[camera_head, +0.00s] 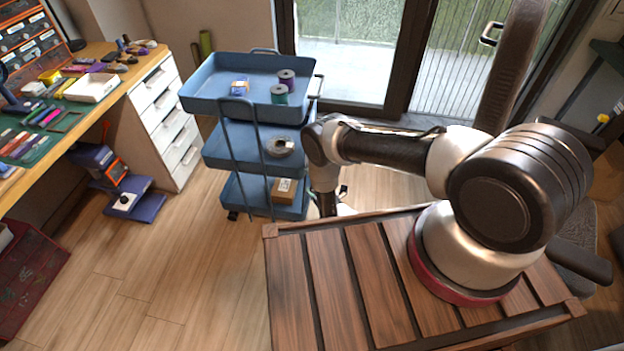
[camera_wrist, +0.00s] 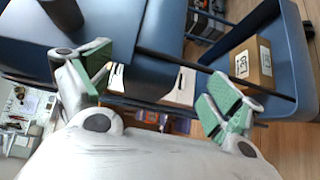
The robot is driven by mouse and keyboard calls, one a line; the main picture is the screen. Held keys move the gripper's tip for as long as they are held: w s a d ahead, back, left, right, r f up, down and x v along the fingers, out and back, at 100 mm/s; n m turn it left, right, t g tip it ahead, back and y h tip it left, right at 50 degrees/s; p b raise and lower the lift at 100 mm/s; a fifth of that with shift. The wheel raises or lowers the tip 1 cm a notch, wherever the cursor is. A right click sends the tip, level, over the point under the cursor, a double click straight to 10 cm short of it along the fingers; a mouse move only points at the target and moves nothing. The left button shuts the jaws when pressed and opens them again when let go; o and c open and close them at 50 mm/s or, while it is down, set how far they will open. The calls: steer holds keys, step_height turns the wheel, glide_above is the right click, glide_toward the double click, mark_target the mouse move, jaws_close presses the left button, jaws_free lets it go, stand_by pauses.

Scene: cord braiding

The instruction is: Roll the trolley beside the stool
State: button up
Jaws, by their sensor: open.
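The blue three-tier trolley (camera_head: 245,112) stands in the middle of the head view, just beyond my base. Its front corner is close to my wrist. In the wrist view, blue trolley surfaces (camera_wrist: 190,42) fill the upper part, and a thin dark rod (camera_wrist: 215,72) crosses between my fingers. My gripper (camera_wrist: 160,88) is open, with its green-padded fingers spread apart beside the trolley. I cannot tell whether they touch it. In the head view my wrist hides most of the gripper. I cannot make out a stool with certainty; a grey seat-like surface (camera_head: 590,230) shows partly behind my arm at the right.
Spools (camera_head: 287,80) stand on the trolley's top tier, a coil (camera_head: 280,147) on the middle, a cardboard box (camera_head: 284,190) on the bottom. A workbench with white drawers (camera_head: 165,110) stands left. Glass doors (camera_head: 350,50) are behind. Wooden floor (camera_head: 170,260) is clear at front left.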

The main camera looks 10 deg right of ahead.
mark_target(301, 166)
steer(key=shift+r, duration=0.3)
steer(key=shift+w, duration=0.1)
steer(key=shift+x, duration=3.85)
steer(key=shift+r, duration=0.15)
steer(key=shift+c, duration=0.4)
steer(key=shift+a, duration=0.1)
jaws_close()
